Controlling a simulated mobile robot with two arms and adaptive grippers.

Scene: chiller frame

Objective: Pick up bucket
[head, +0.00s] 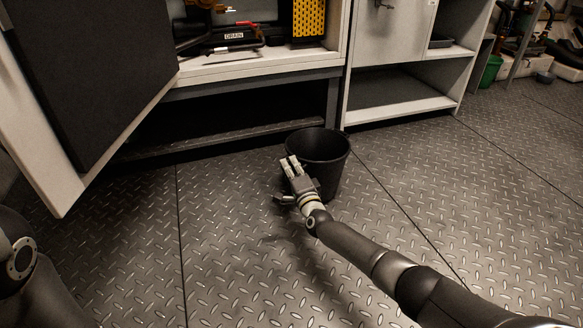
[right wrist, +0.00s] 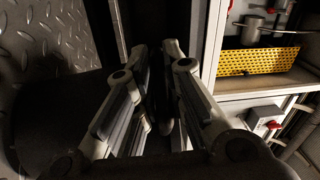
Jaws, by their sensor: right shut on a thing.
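A black bucket (head: 332,168) stands upright on the metal floor in the head view, in front of the frame with the open door. My right gripper (head: 291,164) is at the bucket's near left rim, shut on it, with my arm reaching in from the lower right. In the right wrist view the two fingers (right wrist: 160,92) are close together, and the dark bucket is hard to make out from the shadow there. My left gripper is outside the view.
An open cabinet door (head: 88,75) hangs at the left. The frame's shelf (head: 250,66) holds tools and a DRAIN label above a dark recess. A white shelf unit (head: 400,108) stands behind right. The tread-plate floor (head: 440,170) is clear to the right.

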